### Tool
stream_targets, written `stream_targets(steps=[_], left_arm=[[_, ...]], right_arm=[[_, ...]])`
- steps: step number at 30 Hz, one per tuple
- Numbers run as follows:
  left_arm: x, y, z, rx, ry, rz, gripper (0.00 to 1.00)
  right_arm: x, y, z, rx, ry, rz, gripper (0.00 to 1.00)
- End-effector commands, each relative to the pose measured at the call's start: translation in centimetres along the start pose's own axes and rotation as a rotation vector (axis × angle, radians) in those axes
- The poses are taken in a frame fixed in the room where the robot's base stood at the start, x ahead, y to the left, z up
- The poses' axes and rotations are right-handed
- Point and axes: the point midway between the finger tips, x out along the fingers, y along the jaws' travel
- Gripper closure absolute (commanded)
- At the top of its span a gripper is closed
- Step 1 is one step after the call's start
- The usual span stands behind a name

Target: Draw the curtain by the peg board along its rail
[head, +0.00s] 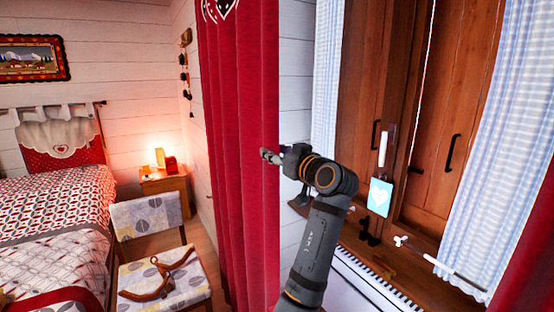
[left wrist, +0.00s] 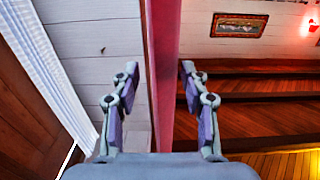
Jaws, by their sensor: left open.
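A red curtain (head: 238,150) hangs in long folds in the middle of the head view, with a white heart pattern near its top. My left gripper (head: 270,156) is at the curtain's right edge, at about mid-height in the picture. In the left wrist view the curtain (left wrist: 162,50) shows nearly edge-on between the two spread fingers of my left gripper (left wrist: 159,70). The fingers stand apart, one on each side of the cloth, with a gap visible on both sides. The rail is out of view. My right gripper is not in view.
A chair (head: 150,245) with a hanger on its seat stands left of the curtain, before the bed (head: 55,215). A lit nightstand (head: 165,184) is behind. Wooden shutters (head: 440,130) and checked blue curtains (head: 500,140) are at the right. Dark items (head: 184,75) hang on the wall.

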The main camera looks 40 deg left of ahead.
Motion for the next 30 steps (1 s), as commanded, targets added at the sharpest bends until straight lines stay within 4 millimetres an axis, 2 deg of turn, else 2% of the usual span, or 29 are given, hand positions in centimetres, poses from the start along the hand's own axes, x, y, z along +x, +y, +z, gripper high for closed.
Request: stream_targets(steps=[1, 6, 12, 30], left_arm=[[0.0, 0.0, -1.2, -0.006, 0.002, 0.0, 0.55], [0.0, 0.0, -5.1, -0.004, 0.002, 0.0, 0.55], [-0.1, 0.0, -7.9, -0.001, 0.001, 0.0, 0.55], [-0.1, 0.0, -8.3, 0.001, 0.0, 0.0, 0.55]], right_arm=[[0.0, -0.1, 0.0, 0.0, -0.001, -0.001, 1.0], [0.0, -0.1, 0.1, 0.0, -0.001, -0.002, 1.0], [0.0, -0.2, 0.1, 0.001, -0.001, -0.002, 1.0], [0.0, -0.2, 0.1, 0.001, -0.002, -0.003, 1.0]])
